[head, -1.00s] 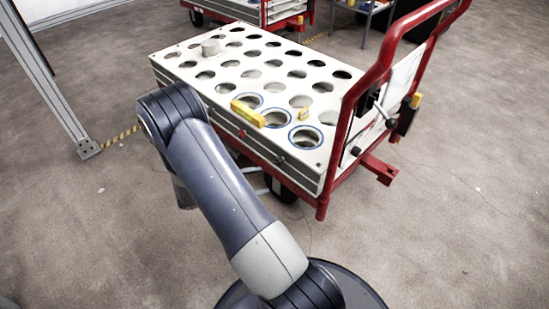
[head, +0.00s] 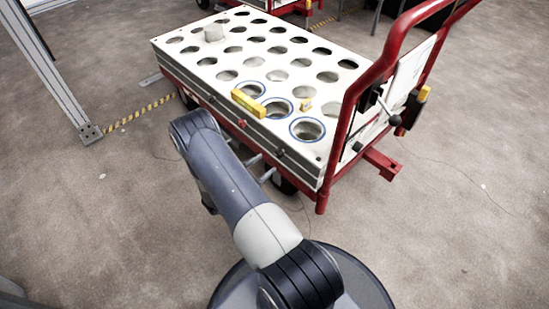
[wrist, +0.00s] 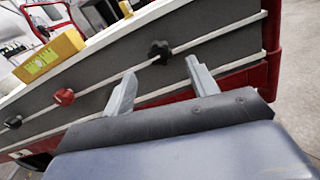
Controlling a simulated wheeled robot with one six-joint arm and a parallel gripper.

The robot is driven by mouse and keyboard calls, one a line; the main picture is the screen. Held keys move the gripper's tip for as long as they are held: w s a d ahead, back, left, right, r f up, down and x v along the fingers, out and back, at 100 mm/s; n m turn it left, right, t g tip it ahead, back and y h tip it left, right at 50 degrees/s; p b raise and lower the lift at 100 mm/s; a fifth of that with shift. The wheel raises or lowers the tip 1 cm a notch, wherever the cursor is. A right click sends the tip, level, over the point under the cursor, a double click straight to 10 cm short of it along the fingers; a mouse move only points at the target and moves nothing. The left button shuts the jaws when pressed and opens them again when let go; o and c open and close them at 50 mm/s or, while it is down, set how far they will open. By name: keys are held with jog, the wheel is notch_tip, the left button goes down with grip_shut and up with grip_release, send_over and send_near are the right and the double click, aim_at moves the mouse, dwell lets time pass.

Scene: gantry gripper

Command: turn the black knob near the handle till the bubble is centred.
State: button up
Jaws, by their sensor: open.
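The black knob near the handle (head: 281,153) sits on the dark side strip of the cart, toward the red push handle (head: 352,110). In the wrist view this knob (wrist: 159,52) lies just beyond my fingertips, roughly in line with the gap between them. My gripper (wrist: 162,68) is open and empty, its two grey fingers apart and not around the knob. A yellow level (head: 248,102) lies on the top's near edge; it also shows in the wrist view (wrist: 48,55). Its bubble is too small to make out.
A red knob (head: 242,123) and another black knob (head: 211,98) sit farther left on the same strip. The white top (head: 285,88) has many round holes. A small yellow piece (head: 304,105) and a grey block (head: 213,33) stand on it. The floor in front is clear.

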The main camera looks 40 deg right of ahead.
aim_at(277, 155)
jog(key=d, duration=0.4)
jog(key=d+b, duration=0.1)
jog(key=d, duration=0.1)
jog(key=shift+w, duration=0.25)
jog(key=shift+c, duration=0.2)
jog(key=c, duration=0.9)
jog(key=shift+f+n+b, duration=0.1)
jog(key=shift+n+b, duration=0.55)
jog(key=shift+n, duration=0.55)
jog(key=shift+c, duration=0.2)
jog(key=shift+n, duration=1.3)
jog(key=o, duration=1)
